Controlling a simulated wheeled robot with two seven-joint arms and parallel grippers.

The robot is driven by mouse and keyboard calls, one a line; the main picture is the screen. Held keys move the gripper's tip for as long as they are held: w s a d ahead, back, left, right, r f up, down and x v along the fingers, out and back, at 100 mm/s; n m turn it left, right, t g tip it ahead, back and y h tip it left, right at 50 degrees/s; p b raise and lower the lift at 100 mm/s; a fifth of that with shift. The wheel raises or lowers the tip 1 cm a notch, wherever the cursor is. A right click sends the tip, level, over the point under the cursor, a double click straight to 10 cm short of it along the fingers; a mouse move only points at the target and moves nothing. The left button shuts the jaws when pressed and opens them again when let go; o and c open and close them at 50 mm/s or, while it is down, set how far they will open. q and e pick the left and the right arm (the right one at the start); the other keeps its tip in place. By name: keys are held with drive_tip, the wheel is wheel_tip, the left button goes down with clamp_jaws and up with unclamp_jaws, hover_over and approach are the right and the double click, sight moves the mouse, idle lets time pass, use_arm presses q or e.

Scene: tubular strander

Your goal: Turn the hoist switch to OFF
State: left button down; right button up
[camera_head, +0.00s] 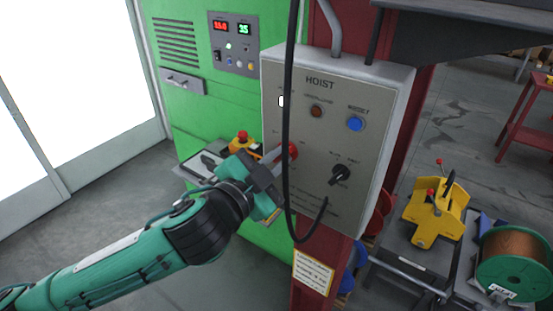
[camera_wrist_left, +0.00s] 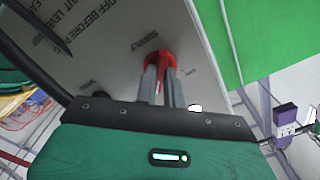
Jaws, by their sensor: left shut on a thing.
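The grey hoist box (camera_head: 384,75) is mounted on a red post, its panel labelled HOIST. A red rotary switch (camera_head: 293,149) is on the panel's left half, partly hidden by my gripper and a black cable. My left gripper (camera_head: 281,153) reaches it from the left and is shut on it. In the left wrist view, the two grey fingers (camera_wrist_left: 163,78) close around the red switch (camera_wrist_left: 160,60). The switch's exact angle is hard to read. My right gripper is not in view.
A black cable (camera_head: 287,120) hangs in front of the panel, close to my gripper. A green cabinet (camera_head: 180,95) stands behind at left.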

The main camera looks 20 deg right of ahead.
use_arm(q)
drive_tip(key=n+p, duration=0.1)
drive_tip(key=n, duration=0.3)
drive_tip(key=n+p, duration=0.2)
drive_tip(key=n, duration=0.1)
drive_tip(key=shift+r+n, duration=0.1)
drive_tip(key=shift+n, duration=0.3)
drive_tip(key=n+p, duration=0.4)
drive_tip(key=n, duration=0.1)
drive_tip(key=shift+n+p, duration=1.75)
drive_tip(key=shift+n, duration=0.55)
drive_tip(key=c, duration=1.5)
unclamp_jaws()
drive_tip(key=shift+a, duration=0.1)
